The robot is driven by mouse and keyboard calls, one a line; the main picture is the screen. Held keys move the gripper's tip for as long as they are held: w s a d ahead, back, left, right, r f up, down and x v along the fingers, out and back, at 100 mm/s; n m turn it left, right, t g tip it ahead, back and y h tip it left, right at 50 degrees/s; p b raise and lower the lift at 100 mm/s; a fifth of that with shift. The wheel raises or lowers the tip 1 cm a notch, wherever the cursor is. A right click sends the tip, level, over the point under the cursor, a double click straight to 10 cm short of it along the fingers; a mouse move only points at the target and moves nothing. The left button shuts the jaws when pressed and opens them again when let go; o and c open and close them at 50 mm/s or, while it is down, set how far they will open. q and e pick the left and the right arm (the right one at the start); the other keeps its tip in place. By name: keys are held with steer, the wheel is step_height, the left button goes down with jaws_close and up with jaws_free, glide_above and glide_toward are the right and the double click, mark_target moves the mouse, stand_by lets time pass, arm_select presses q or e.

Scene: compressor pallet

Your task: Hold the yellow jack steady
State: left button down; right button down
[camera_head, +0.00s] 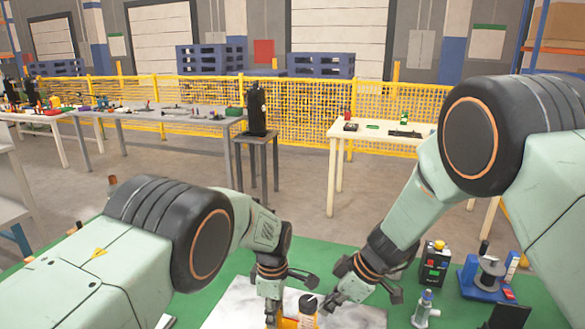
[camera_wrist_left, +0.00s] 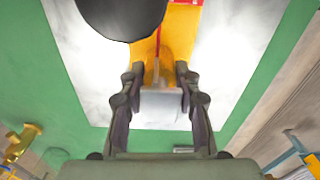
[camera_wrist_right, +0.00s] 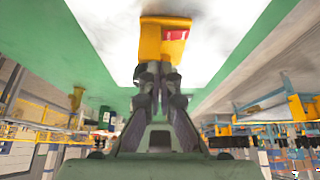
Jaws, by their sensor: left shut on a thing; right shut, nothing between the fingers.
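The yellow jack (camera_head: 306,320), with a dark round top, stands on the pale plate at the bottom of the head view. In the left wrist view my left gripper (camera_wrist_left: 157,82) is shut on the yellow jack (camera_wrist_left: 180,45), one finger on each side; a dark round part hides some of it. In the right wrist view my right gripper (camera_wrist_right: 157,72) is shut and empty, its tips close to the yellow jack (camera_wrist_right: 150,42) with its red patch; I cannot tell whether they touch. In the head view the right gripper (camera_head: 334,300) is right of the jack.
The pale plate (camera_head: 237,310) lies on a green surface (camera_head: 395,300). To the right stand a small dark box with buttons (camera_head: 434,262), a clear bottle-like item (camera_head: 423,308) and a blue spool stand (camera_head: 487,278). Tables and a yellow fence (camera_head: 290,110) are farther back.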

step_height(320, 180, up, 6)
steer(key=shift+f, duration=0.25)
steer(key=w+f, duration=0.3)
steer(key=f, duration=0.3)
steer(key=shift+d, duration=0.4)
stand_by(0.5)
steer(key=shift+a, duration=0.3)
stand_by(0.7)
steer(key=shift+s, duration=0.3)
steer(key=shift+s, duration=0.3)
